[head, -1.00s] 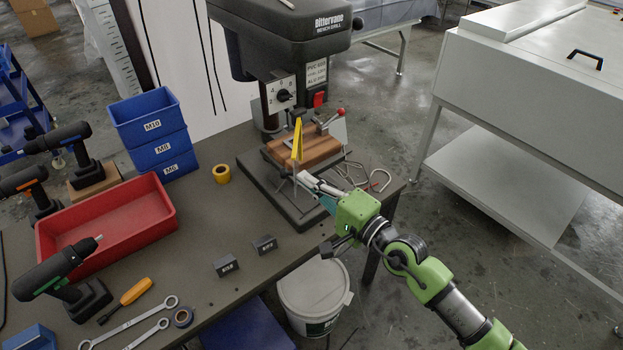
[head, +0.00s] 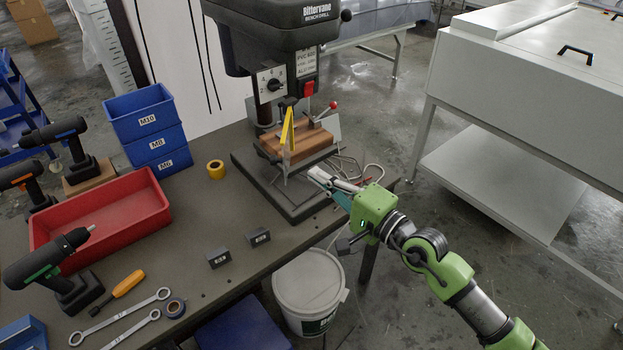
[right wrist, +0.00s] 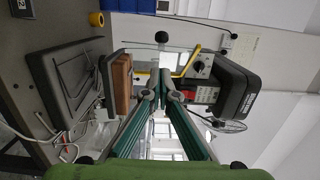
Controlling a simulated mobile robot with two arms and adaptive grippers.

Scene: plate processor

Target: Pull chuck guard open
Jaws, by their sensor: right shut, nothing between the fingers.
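The bench drill (head: 270,25) stands at the back of the bench. The chuck guard shows as an upright yellow-edged piece (head: 287,130) in front of the chuck, above a wooden block (head: 310,146). Its yellow edge also shows in the right wrist view (right wrist: 188,62), beyond the fingertips. How far the guard is swung open I cannot tell. My right gripper (head: 313,173) is to the right of and below the guard, apart from it, near the front of the drill base. Its fingers (right wrist: 161,88) are closed together and empty. My left gripper is not in view.
A red-knobbed lever (head: 333,105) and a grey plate (head: 332,125) are right of the guard. A white bucket (head: 308,285) stands below the bench edge.

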